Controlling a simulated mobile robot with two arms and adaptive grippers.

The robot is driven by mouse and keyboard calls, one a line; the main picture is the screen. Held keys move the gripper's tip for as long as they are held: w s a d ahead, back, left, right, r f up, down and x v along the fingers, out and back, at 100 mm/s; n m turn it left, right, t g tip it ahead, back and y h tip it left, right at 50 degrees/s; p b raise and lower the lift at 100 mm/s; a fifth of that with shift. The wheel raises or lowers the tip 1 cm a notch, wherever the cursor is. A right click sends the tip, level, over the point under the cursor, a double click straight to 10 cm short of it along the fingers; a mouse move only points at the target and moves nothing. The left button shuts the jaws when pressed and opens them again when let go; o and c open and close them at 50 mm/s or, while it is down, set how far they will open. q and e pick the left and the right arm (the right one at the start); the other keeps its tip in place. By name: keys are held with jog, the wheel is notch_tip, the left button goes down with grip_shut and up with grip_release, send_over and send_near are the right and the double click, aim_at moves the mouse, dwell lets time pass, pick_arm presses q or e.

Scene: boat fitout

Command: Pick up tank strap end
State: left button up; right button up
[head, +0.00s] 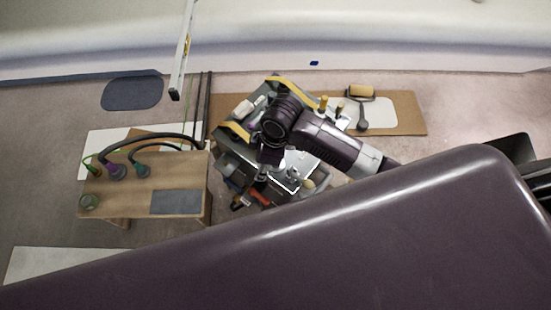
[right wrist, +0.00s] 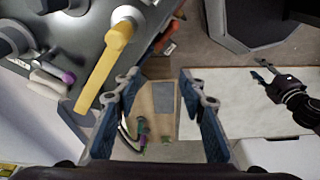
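Yellow strap pieces (head: 298,88) (head: 236,131) lie along the edges of a grey metal box (head: 225,113) in the head view. In the right wrist view, a yellow strip with a round top (right wrist: 105,68) lies on a grey surface, left of my right gripper (right wrist: 161,86). I cannot tell which piece is the tank strap end. My right gripper is open, with nothing visible between its fingers. In the head view my right arm hides part of the box. My left gripper (right wrist: 264,78) shows small at the right of the right wrist view; its finger opening is unclear.
A pale panel (right wrist: 235,100) lies on the right in the wrist view.

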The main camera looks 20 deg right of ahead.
jog(key=w+d+r+n, duration=0.1)
jog(key=d, duration=0.1)
jog(key=w+d+n+h, duration=0.1)
jog(key=w+d, duration=0.1)
jog(key=w+d+r+n+g+h, duration=0.1)
jog(key=d, duration=0.1)
jog(key=shift+w+r, duration=0.2)
jog(key=shift+r, duration=0.15)
jog(key=shift+s+a+f+p, duration=0.15)
jog(key=shift+a+f+p, duration=0.05)
jog(key=shift+f, duration=1.7)
jog(key=shift+s+a+f+p, duration=0.1)
jog(key=shift+a+f+p, duration=0.05)
jog(key=shift+f, duration=1.75)
grip_shut()
